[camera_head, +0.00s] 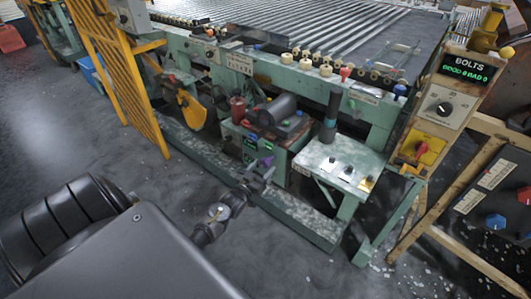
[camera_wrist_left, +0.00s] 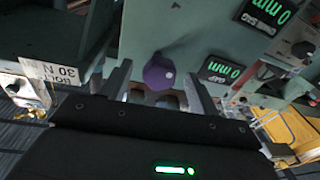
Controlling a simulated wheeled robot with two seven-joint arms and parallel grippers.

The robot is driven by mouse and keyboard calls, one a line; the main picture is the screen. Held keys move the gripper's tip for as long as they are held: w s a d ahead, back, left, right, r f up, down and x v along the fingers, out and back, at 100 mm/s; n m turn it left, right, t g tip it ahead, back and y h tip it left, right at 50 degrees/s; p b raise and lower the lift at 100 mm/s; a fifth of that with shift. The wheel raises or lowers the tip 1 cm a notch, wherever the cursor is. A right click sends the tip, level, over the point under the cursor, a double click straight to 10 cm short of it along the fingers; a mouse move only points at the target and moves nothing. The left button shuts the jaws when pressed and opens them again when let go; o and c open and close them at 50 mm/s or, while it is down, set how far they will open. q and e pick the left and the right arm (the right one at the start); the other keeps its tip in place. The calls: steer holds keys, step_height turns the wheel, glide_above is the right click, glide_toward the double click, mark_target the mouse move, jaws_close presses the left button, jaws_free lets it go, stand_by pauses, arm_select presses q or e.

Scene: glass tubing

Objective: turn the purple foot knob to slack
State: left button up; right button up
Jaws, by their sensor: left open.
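The purple foot knob (camera_wrist_left: 160,73) is on the face of a pale green housing in the left wrist view. It carries a small pale mark on its right side. It also shows small in the head view (camera_head: 267,161), low on the machine and partly hidden by the gripper. My left gripper (camera_head: 257,177) is open in front of the knob. In the left wrist view the fingers of my left gripper (camera_wrist_left: 160,80) stand on either side of the knob, with visible gaps. I cannot tell how far the fingertips reach along it. My right gripper is not in view.
Two green displays read 0 mm; the one nearer the knob is marked GAP (camera_wrist_left: 217,71). A dark motor (camera_head: 277,109) and a red cylinder (camera_head: 238,109) sit above the knob. A pale side table (camera_head: 345,155) stands right of it. Open floor (camera_head: 290,265) lies in front.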

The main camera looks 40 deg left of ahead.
arm_select(q)
steer(key=s+d, duration=0.1)
steer(key=s, duration=0.7)
steer(key=shift+s+f, duration=0.15)
steer(key=shift+f, duration=0.1)
